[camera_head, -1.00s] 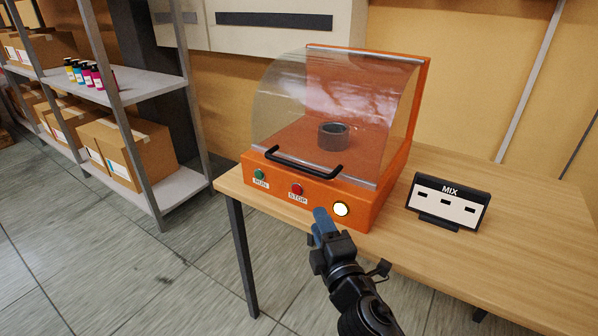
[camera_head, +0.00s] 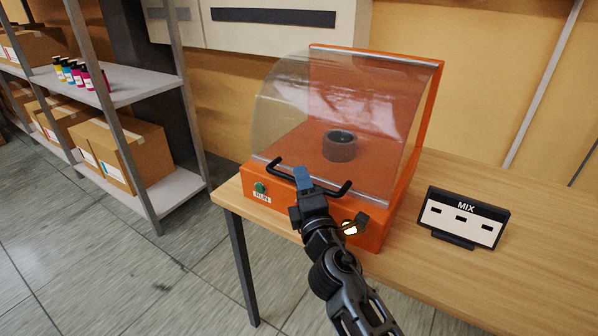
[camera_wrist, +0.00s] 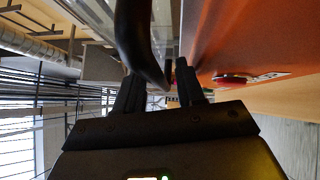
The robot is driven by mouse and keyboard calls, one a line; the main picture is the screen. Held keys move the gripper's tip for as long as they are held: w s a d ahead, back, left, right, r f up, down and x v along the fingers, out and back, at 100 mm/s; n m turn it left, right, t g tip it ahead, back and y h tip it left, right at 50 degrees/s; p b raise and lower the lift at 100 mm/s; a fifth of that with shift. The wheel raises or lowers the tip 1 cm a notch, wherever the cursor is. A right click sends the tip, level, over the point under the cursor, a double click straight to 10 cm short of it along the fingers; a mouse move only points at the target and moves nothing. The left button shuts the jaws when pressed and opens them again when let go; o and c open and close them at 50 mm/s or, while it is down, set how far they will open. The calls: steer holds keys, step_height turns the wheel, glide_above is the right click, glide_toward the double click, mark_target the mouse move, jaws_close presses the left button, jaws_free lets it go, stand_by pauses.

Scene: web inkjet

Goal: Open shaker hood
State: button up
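The orange shaker (camera_head: 400,180) stands on the table with its clear curved hood (camera_head: 285,105) down. A black bar handle (camera_head: 335,191) runs across the hood's lower front edge; it also shows in the wrist view (camera_wrist: 135,40). My gripper (camera_head: 303,178) is at the middle of the handle and hides part of it. In the wrist view my gripper's fingers (camera_wrist: 158,80) are apart, with the handle seen between and just ahead of them. Contact cannot be told. A dark round container (camera_head: 340,147) sits inside the shaker.
The green RUN button (camera_head: 260,187) is on the front panel; the red STOP button (camera_wrist: 232,79) shows in the wrist view. A MIX sign (camera_head: 462,216) stands right on the wooden table (camera_head: 540,215). Shelving (camera_head: 150,85) is at left.

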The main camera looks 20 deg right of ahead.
steer(key=shift+w, duration=0.15)
jaws_close()
stand_by(0.5)
